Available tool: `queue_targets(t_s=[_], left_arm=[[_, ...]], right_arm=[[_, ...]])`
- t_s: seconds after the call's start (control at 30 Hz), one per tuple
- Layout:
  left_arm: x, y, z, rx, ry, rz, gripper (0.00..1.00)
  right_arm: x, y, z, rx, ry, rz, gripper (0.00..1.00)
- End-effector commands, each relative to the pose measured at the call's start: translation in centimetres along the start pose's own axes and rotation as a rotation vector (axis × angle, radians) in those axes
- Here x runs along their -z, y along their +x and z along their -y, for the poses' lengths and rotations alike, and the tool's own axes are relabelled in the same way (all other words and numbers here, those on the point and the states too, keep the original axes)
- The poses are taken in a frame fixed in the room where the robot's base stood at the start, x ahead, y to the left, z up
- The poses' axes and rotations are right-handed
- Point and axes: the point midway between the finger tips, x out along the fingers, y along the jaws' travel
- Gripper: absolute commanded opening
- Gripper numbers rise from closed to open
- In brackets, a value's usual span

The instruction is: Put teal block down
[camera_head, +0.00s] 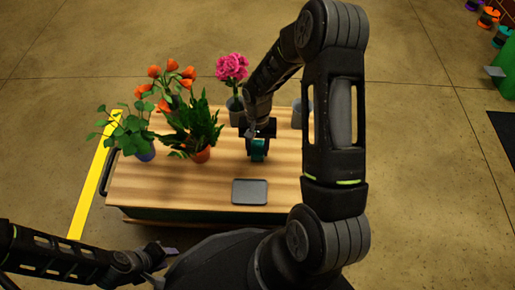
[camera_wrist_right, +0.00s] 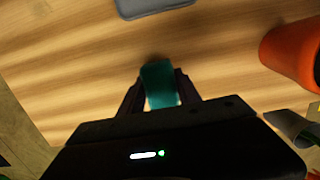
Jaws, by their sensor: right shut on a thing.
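The teal block (camera_head: 258,150) is at the middle of the wooden table, between the orange pot and my right arm. My right gripper (camera_head: 258,136) comes down over it from above. In the right wrist view the teal block (camera_wrist_right: 159,84) sits between the two dark fingers of my right gripper (camera_wrist_right: 160,88), which are shut on it. I cannot tell whether its underside touches the wood. My left gripper (camera_head: 166,266) is low at the left, off the table's front edge, with its fingers spread and nothing between them.
A grey flat tray (camera_head: 249,192) lies near the front edge. Pink flowers (camera_head: 232,67) stand behind in a grey pot. Another grey pot (camera_head: 297,118) is partly hidden by my arm.

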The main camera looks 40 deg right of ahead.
Motion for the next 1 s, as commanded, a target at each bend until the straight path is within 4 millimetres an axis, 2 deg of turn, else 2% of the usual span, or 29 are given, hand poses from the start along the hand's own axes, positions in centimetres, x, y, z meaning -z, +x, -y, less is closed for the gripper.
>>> queue_targets(t_s=[0.1, 0.13, 0.37, 0.6, 0.77, 0.87, 1.0], left_arm=[[0.0, 0.3, 0.1, 0.0, 0.0, -0.001, 0.36], [0.0, 0.2, 0.1, 0.0, 0.0, -0.001, 0.36], [0.0, 0.2, 0.1, 0.0, 0.0, -0.001, 0.36], [0.0, 0.2, 0.1, 0.0, 0.0, -0.001, 0.36], [0.0, -0.3, -0.1, 0.0, 0.0, 0.001, 0.36], [0.0, -0.8, -0.2, 0.0, 0.0, 0.003, 0.36], [-0.1, -1.8, -0.6, 0.0, 0.001, 0.008, 0.36]], right_arm=[[0.0, 0.5, 0.0, 0.0, 0.0, 0.0, 0.0], [0.0, 0.3, 0.0, 0.0, 0.0, 0.0, 0.42], [0.0, 0.3, 0.0, 0.0, 0.0, 0.0, 0.61], [0.0, 0.2, 0.0, 0.0, 0.0, 0.0, 0.61], [0.0, -0.5, 0.0, 0.0, 0.0, -0.001, 0.61], [0.0, -1.8, 0.0, 0.001, 0.001, -0.002, 0.61], [0.0, -4.4, 0.1, 0.001, 0.0, -0.003, 0.61]])
